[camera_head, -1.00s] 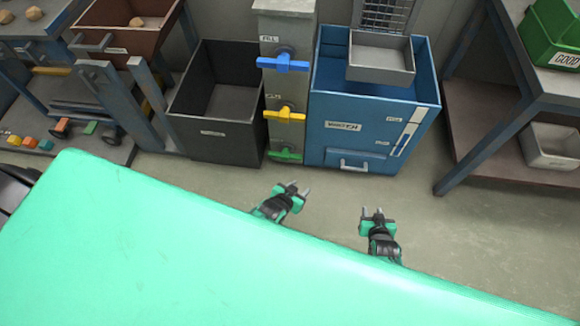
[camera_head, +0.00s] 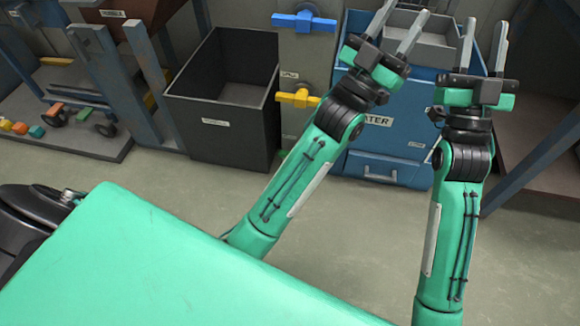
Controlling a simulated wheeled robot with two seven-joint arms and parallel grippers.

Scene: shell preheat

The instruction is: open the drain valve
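A grey valve post (camera_head: 307,62) stands between a dark open bin and a blue tank. A blue valve handle (camera_head: 303,22) is near the top of the view, with a yellow valve handle (camera_head: 298,97) below it. The green valve lower down is hidden behind my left arm. The labels on the post are too small to read, so I cannot tell which is the drain valve. My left gripper (camera_head: 401,20) is raised in front of the blue tank, right of the post, open and empty. My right gripper (camera_head: 485,30) is farther right, open and empty.
The dark bin (camera_head: 222,140) is left of the post. The blue water tank (camera_head: 390,160), with a grey tray (camera_head: 425,28) at its top, is behind my grippers. A shelf with small coloured pieces (camera_head: 60,125) is at left. Bare floor (camera_head: 165,180) lies in front.

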